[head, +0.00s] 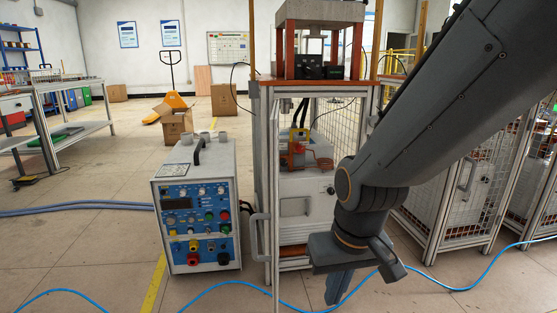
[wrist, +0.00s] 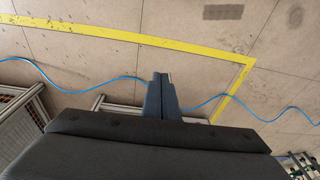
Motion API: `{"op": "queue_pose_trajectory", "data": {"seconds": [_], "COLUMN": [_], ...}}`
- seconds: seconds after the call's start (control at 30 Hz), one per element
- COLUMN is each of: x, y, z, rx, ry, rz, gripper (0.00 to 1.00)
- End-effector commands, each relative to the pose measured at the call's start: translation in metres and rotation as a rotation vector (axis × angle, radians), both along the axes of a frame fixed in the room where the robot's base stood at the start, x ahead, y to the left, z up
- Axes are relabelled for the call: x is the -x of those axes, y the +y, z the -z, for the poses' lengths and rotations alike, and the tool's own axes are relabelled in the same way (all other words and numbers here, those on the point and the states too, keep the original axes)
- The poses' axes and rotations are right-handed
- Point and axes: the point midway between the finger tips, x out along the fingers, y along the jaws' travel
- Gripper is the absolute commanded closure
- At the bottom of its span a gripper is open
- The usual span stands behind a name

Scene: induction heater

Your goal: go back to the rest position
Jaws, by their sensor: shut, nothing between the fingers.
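My gripper (head: 338,285) hangs low in front of the caged workstation in the head view, with its fingers pointing down. In the wrist view my gripper (wrist: 162,80) shows its two fingers pressed together over the bare floor, with nothing between them. My arm comes in from the upper right of the head view and bends down at the wrist. The induction heater (head: 300,155), a box with orange-red parts on top, appears to stand inside the workstation frame (head: 270,180). My arm and gripper hide part of the frame's right side.
A control unit (head: 196,210) with knobs and a blue panel stands on the floor left of the frame. A blue cable (head: 440,285) runs across the floor. Mesh cages (head: 460,205) stand at the right. A workbench (head: 70,130) is at the left. Open floor lies in front.

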Motion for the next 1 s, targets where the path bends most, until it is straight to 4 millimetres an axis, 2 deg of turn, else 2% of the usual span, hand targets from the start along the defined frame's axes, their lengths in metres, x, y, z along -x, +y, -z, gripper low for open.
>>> {"op": "queue_pose_trajectory", "data": {"seconds": [0.03, 0.1, 0.2, 0.4, 0.8, 1.0], "x": [0.010, 0.027, 0.050, 0.085, 0.139, 0.133], "y": [0.016, 0.037, 0.061, 0.089, 0.120, 0.111], "z": [-0.012, -0.025, -0.041, -0.061, -0.092, -0.107], "rx": [-0.007, -0.015, -0.025, -0.036, -0.050, -0.042], "ry": [0.005, 0.021, 0.043, 0.076, 0.127, 0.126], "rz": [-0.043, -0.098, -0.168, -0.266, -0.404, -0.366], "gripper": [1.00, 1.00, 1.00, 1.00, 1.00, 1.00]}}
